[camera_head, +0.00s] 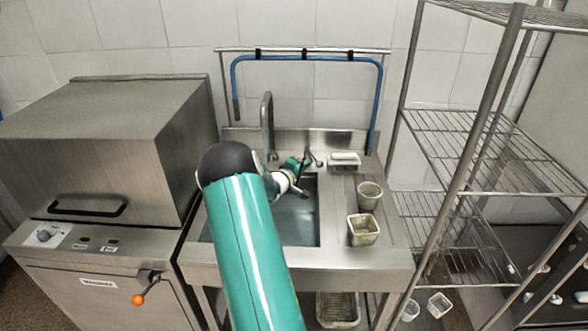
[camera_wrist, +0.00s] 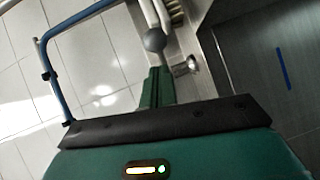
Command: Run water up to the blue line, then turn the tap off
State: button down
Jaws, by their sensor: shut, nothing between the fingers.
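The steel sink (camera_head: 321,222) is in the middle of the head view, with a tall curved spout (camera_head: 267,118) at its back. Part of the basin is behind my arm. The blue line (camera_wrist: 283,68) is a short stroke on the dark basin wall in the wrist view. My gripper (camera_head: 304,166) is shut and empty at the back of the sink, by the tap lever (camera_head: 318,160). In the wrist view, my closed green fingers (camera_wrist: 157,85) point at the lever's grey ball end (camera_wrist: 154,40); I cannot tell whether they touch. The water level is unclear.
A blue hose (camera_head: 378,90) hangs on the wall rail. A steel machine (camera_head: 110,150) is at left, a wire shelf (camera_head: 470,135) at right.

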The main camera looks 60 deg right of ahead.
aim_at(320, 164)
jog(key=shift+s+d+f, duration=0.1)
jog(key=shift+s+d, duration=0.35)
jog(key=shift+s, duration=0.15)
jog(key=shift+s+d+t, duration=0.1)
jog(key=shift+t, duration=0.2)
jog(key=shift+s+d+n+t, duration=0.35)
jog(key=shift+s+n+t, duration=0.2)
jog(key=shift+t, duration=0.2)
jog(key=shift+s+d+n+t, duration=0.3)
jog(key=shift+s+n+t, duration=0.25)
jog(key=shift+t, duration=0.2)
jog(key=shift+s+d+n+t, duration=0.35)
jog(key=shift+d+n+t, duration=0.15)
jog(key=shift+t, duration=0.2)
jog(key=shift+s+d, duration=0.95)
jog(key=shift+d, duration=0.2)
jog(key=shift+s+d, duration=0.35)
jog(key=shift+d, duration=0.45)
